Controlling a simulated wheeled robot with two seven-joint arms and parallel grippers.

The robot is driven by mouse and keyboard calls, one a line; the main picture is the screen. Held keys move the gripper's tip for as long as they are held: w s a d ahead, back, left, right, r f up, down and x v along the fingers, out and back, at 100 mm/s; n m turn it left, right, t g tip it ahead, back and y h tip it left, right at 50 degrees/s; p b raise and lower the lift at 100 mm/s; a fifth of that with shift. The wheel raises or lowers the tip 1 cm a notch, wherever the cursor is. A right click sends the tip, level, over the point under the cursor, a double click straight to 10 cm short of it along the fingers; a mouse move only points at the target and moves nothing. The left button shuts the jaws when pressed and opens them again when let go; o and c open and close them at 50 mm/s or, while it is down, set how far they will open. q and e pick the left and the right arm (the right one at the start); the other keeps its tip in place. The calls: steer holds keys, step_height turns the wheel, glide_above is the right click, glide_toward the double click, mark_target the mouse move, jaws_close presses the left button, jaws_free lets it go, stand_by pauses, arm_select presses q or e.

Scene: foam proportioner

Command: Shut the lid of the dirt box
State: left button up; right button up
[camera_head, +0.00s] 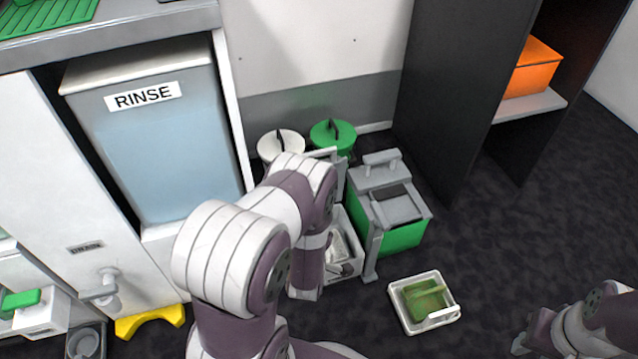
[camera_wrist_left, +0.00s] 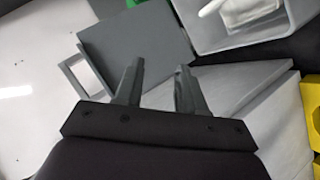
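A grey open-topped box (camera_head: 352,266) with a white item inside, apparently the dirt box, stands on the floor, partly hidden by my left arm. It also shows at the top right of the left wrist view (camera_wrist_left: 217,45). A flat grey panel (camera_wrist_left: 135,46) with a loop handle (camera_wrist_left: 84,76), apparently its lid, stands away from the opening; its handle seems to show in the head view (camera_head: 325,153). My left gripper (camera_wrist_left: 159,68) is open and empty, its fingertips close to the panel; contact is unclear. My right gripper (camera_head: 522,340) is at the bottom right, its fingers unclear.
A green bin with a grey top (camera_head: 402,238) stands right of the box. A white tray (camera_head: 398,318) with green contents lies in front. White (camera_head: 281,141) and green (camera_head: 333,132) lidded containers stand behind. The RINSE tank (camera_head: 160,150) is left. Dark floor at right is clear.

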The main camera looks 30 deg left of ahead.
mark_target(319, 155)
arm_select(q)
step_height(319, 155, up, 10)
steer(key=w+a+n+t+y, duration=0.2)
steer(key=n+t+y, duration=0.1)
steer(key=n+t, duration=0.2)
steer(key=shift+n, duration=0.5)
steer(key=b+x, duration=0.2)
steer(key=x, duration=0.2)
steer(key=b+x, duration=0.1)
steer(key=x, duration=0.3)
steer(key=b+x, duration=0.2)
steer(key=x, duration=0.2)
steer(key=shift+w+d+r+b, duration=0.15)
steer(key=shift+d+r+b, duration=0.1)
steer(key=shift+b, duration=0.05)
steer(key=shift+w+a+r, duration=0.15)
steer(key=shift+w+r, duration=0.05)
steer(key=shift+w, duration=0.05)
steer(key=shift+c, duration=0.3)
jaws_close()
